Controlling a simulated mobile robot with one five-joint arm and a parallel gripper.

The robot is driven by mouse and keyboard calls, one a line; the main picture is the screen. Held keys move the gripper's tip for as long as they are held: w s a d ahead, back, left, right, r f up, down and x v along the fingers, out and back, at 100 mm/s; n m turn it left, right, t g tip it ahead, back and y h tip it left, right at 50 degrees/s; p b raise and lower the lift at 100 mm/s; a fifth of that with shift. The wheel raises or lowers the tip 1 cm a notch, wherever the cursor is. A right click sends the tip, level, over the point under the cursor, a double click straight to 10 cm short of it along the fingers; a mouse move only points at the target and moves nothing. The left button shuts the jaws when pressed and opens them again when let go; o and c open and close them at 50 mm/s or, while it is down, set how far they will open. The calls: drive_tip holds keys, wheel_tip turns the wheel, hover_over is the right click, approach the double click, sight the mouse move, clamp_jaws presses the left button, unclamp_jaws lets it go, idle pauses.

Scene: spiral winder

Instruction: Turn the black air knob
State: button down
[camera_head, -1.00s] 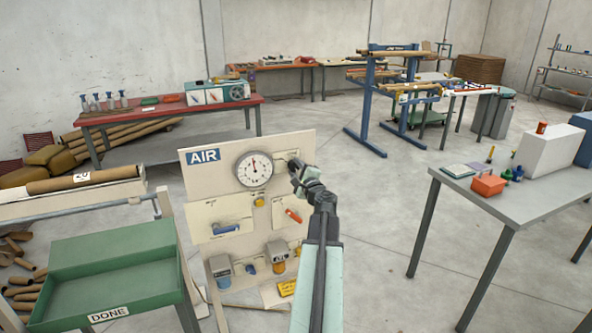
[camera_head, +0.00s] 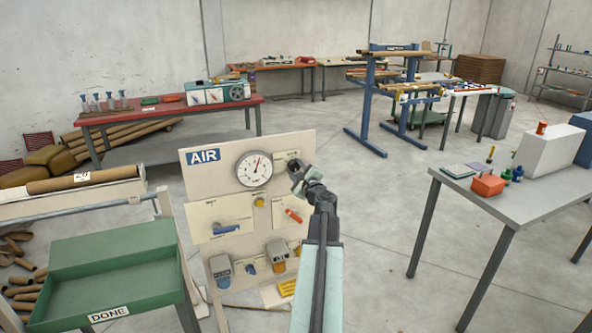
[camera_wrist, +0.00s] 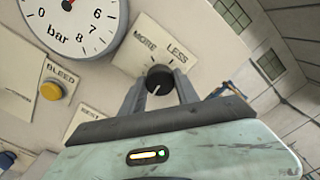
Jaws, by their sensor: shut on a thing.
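The black air knob (camera_wrist: 159,80) is on the cream panel under a label reading MORE and LESS. A white line on it points down, slightly left, in the wrist view. My gripper (camera_wrist: 158,88) is shut on the knob, one finger on each side. The gauge, marked bar, is partly cut off in the wrist view (camera_wrist: 75,25).
The AIR panel (camera_head: 195,185) also carries a yellow BLEED button (camera_wrist: 51,90), a red-orange lever (camera_head: 293,215) and a blue lever (camera_head: 226,229), close to my gripper. A green DONE tray (camera_head: 115,250) stands left. A grey table (camera_head: 530,200) stands right, with open floor between.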

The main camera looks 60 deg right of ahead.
drive_tip(key=c, duration=0.9)
unclamp_jaws()
drive_tip(key=v, duration=0.8)
drive_tip(key=shift+w, duration=0.1)
